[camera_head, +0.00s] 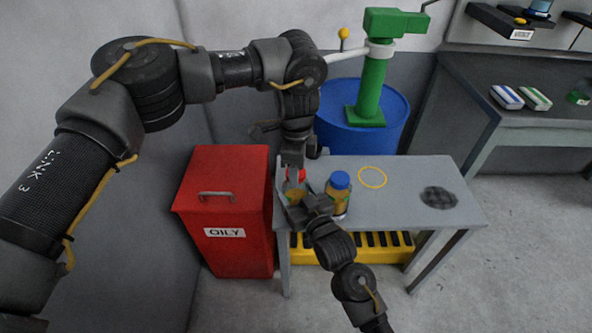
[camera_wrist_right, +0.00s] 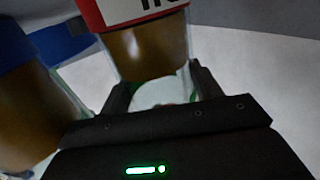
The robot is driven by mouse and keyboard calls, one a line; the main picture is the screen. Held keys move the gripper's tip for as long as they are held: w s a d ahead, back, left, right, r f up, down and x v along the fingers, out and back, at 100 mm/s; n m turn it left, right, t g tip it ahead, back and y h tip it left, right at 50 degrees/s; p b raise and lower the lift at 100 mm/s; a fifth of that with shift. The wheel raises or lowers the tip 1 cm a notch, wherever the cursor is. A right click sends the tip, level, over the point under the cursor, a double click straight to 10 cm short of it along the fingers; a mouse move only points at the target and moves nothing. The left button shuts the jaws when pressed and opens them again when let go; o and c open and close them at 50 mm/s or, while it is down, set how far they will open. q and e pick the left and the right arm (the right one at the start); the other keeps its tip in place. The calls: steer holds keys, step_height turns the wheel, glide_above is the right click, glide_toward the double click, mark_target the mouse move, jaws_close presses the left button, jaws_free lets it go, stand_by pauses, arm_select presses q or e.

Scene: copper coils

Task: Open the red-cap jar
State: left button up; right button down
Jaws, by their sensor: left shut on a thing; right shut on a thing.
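The red-cap jar (camera_head: 296,190) stands at the left end of the grey table, mostly hidden by my grippers. My left gripper (camera_head: 296,170) comes down from above and is shut on its red cap (camera_head: 300,176). My right gripper (camera_head: 297,207) comes from the front and is shut on the jar's body. In the right wrist view, the jar (camera_wrist_right: 148,52) with brown contents stands between the fingers of my right gripper (camera_wrist_right: 163,92). A red and white band shows at the jar's top. I cannot tell whether the cap is loose.
A blue-cap jar (camera_head: 339,192) stands close on the right; it also shows in the right wrist view (camera_wrist_right: 28,105). The grey table (camera_head: 405,174) bears a yellow ring (camera_head: 372,177) and a dark round patch (camera_head: 438,197). A red OILY bin (camera_head: 226,190) stands left, a blue drum (camera_head: 390,110) behind.

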arm_select(q)
steer(key=shift+r, duration=0.2)
steer(key=shift+r, duration=2)
arm_select(e)
steer(key=shift+c, duration=1.2)
jaws_free()
